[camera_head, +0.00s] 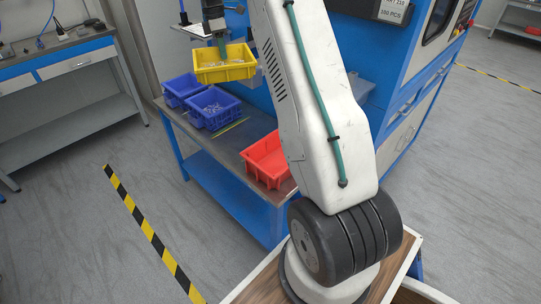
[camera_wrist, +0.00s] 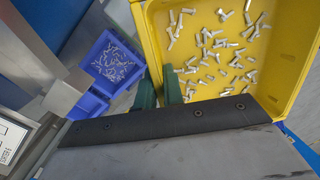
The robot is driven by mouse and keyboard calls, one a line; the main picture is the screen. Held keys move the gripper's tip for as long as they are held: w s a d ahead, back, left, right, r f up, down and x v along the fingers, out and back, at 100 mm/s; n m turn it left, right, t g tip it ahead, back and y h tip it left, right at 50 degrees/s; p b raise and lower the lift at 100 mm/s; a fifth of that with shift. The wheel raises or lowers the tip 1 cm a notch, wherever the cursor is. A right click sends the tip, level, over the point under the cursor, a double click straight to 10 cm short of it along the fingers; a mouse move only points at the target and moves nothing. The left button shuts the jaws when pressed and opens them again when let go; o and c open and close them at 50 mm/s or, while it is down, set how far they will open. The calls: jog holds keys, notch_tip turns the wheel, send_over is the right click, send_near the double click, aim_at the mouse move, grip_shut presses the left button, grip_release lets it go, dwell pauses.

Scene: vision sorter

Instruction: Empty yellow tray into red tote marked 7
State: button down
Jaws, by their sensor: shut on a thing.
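The yellow tray (camera_head: 226,72) is up in the air above the blue totes, roughly level. In the wrist view the yellow tray (camera_wrist: 297,85) holds many small silvery metal parts spread over its floor. The red tote (camera_head: 262,170) stands on the bench to the right of and below the tray, partly hidden by my arm. Its visible inside looks empty. No number can be read on it.
Two blue totes, one at the left (camera_head: 181,87) and one nearer (camera_head: 217,121), stand on the bench; the nearer holds small parts. A blue machine (camera_head: 405,75) rises behind. A yellow-black floor stripe (camera_head: 150,233) runs at left, with open floor around it.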

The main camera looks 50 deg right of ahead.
aim_at(238, 47)
jog(key=d, duration=0.1)
jog(key=d+n, duration=0.1)
jog(key=d, duration=0.1)
jog(key=s+d+n, duration=0.1)
jog(key=d, duration=0.1)
jog(key=shift+d+r, duration=0.15)
jog(key=shift+r, duration=0.25)
jog(key=shift+s+f, duration=0.1)
jog(key=shift+f, duration=0.45)
jog(key=shift+d, duration=0.1)
